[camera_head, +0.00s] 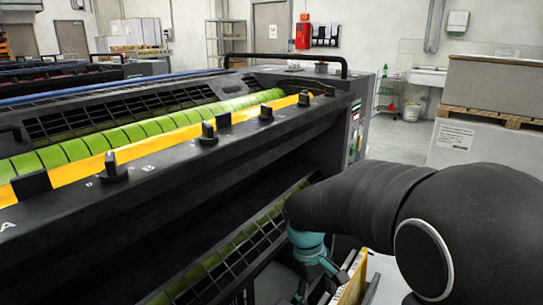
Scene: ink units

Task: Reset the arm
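My black arm (360,205) enters from the lower right and reaches left to the front of a large dark printing machine (345,105). My gripper (335,284) hangs low at the bottom edge, below a teal wrist section (308,243). It is beside the machine's lower grid panel (235,258) and partly cut off by the frame. A yellow-edged piece (352,282) shows at the gripper. I cannot tell whether the gripper holds it, and the finger opening is not clear.
The machine carries a green striped roller (130,135), a yellow strip (145,148) and black knobs (208,133). A pallet with a grey block (490,85) stands on a white box (480,145) at right. Open floor (400,135) lies between.

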